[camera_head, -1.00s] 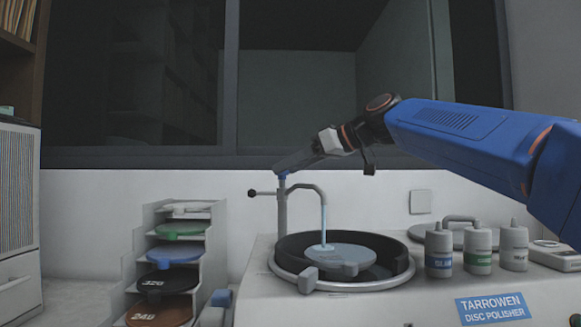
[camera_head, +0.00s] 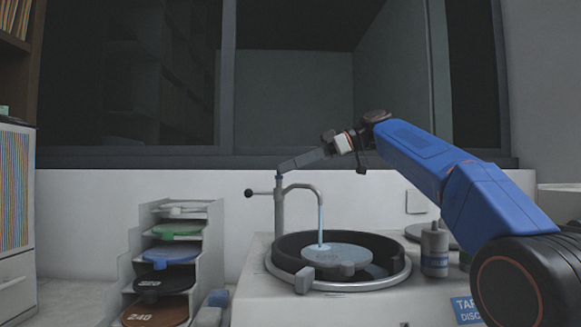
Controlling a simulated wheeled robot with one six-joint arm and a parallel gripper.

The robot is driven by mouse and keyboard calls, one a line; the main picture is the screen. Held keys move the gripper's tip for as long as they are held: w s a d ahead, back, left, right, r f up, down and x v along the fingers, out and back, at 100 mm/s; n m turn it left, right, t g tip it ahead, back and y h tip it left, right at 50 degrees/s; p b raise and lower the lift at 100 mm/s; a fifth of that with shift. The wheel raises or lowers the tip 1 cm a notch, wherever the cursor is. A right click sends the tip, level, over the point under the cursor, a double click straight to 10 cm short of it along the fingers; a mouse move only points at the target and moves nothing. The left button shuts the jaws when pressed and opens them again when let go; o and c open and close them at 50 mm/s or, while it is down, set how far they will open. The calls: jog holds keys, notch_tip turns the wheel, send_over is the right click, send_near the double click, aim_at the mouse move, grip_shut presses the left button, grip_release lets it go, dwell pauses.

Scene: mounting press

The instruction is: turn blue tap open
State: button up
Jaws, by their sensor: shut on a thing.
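The tap is a grey post (camera_head: 280,210) with a curved spout (camera_head: 308,189) and a side lever ending in a black ball (camera_head: 248,193). Its blue top (camera_head: 279,174) is mostly covered by my gripper (camera_head: 284,167). My gripper reaches in from the right and is shut on the blue top; the contact is small and partly hidden. A pale blue stream of water (camera_head: 321,222) runs from the spout onto the grey disc (camera_head: 338,258) in the round basin (camera_head: 399,281).
A stepped rack (camera_head: 207,252) with coloured discs stands left of the polisher. A grey bottle (camera_head: 434,252) stands right of the basin, and my arm hides things beyond it. A dark window is behind the low white wall.

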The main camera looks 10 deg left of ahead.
dwell(0.5)
jog(key=o, duration=1.1)
jog(key=shift+c, duration=0.2)
jog(key=v, duration=0.7)
jog(key=shift+w, duration=0.2)
jog(key=shift+d+r, duration=0.1)
jog(key=shift+d, duration=0.05)
